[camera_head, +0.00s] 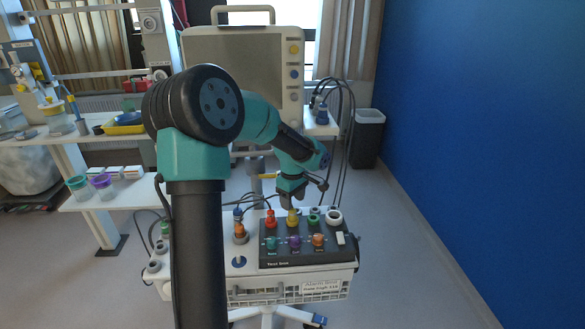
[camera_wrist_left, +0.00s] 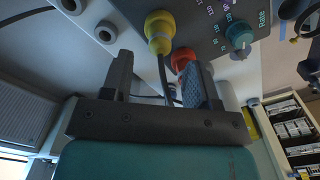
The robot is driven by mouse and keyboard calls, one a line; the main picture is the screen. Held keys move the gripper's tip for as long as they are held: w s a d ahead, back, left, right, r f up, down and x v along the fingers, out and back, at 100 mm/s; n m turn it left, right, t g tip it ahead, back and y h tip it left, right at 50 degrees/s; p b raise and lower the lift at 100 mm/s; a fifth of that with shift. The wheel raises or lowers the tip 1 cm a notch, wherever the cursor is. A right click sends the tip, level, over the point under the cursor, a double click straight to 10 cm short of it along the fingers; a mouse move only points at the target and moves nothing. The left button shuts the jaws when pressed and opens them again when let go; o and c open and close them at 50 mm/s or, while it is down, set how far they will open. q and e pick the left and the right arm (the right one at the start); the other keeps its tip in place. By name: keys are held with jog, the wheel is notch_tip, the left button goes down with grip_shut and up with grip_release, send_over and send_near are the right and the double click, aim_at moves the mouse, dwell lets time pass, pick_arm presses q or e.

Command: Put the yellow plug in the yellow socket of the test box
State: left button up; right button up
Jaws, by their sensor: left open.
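The yellow plug (camera_head: 292,218) stands upright at the back row of the dark test box (camera_head: 289,257). In the left wrist view the yellow plug (camera_wrist_left: 158,27) meets the panel and its dark cable runs back between my fingers. The yellow socket is hidden under the plug; I cannot tell how deep it sits. My left gripper (camera_head: 303,201) is just above and beside the plug. In the wrist view my left gripper (camera_wrist_left: 162,78) is open, with the plug beyond its fingertips and nothing between them but the cable. My right gripper is not in view.
A red plug (camera_head: 270,217) stands left of the yellow one. A green ring (camera_head: 314,214) and a white ring (camera_head: 334,216) are to its right. Teal, purple and orange knobs (camera_head: 318,241) line the front. A monitor (camera_head: 240,65) stands behind; a blue wall (camera_head: 480,120) is at right.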

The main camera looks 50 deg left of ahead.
aim_at(293, 210)
pick_arm(q)
notch_tip(293, 210, up, 13)
dwell(0.3)
jog(key=shift+f, duration=0.15)
dwell(0.3)
